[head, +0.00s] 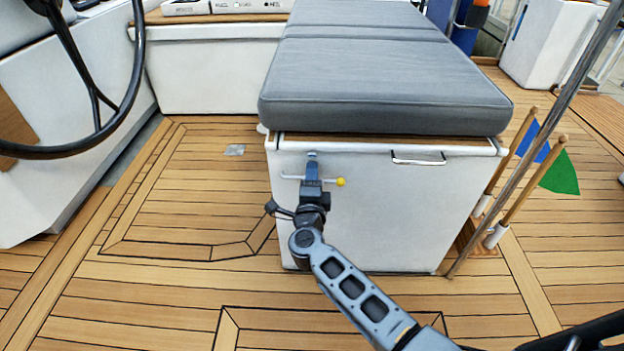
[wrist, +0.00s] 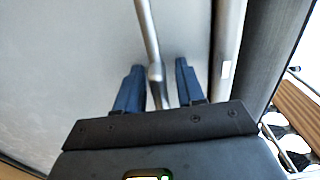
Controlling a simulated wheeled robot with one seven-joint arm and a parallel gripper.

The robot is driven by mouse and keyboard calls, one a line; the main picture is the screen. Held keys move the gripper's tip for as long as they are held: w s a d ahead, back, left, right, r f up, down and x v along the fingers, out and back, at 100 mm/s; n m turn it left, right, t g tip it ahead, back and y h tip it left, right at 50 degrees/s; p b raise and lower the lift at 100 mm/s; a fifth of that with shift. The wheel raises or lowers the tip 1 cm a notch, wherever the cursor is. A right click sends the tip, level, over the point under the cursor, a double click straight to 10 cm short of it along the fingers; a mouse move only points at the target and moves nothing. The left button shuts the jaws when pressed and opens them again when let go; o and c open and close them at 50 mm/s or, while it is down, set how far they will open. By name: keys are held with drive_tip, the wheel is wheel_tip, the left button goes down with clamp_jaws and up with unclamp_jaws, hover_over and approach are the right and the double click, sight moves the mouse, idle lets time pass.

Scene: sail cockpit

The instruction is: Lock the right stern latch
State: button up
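A latch with a thin metal bar handle (head: 292,177) ending in a yellow knob (head: 341,182) is on the upper left front of a white locker (head: 385,215). My gripper (head: 311,168) is at this handle, in front of the locker face, and partly hides the latch. In the wrist view my gripper (wrist: 159,66) has its two blue fingers apart, with the metal handle (wrist: 148,35) between them. Gaps show between the handle and both fingers. The yellow knob does not show in the wrist view.
A grey cushion (head: 385,85) lies on the locker. A chrome handle (head: 418,160) is at its upper right front. A steering wheel (head: 130,80) is at left. A slanted metal pole (head: 540,140) and two flags (head: 562,175) are at right. Plank floor (head: 190,200) is open at left.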

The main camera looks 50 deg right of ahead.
drive_tip(key=shift+c, duration=0.2)
clamp_jaws()
idle(0.5)
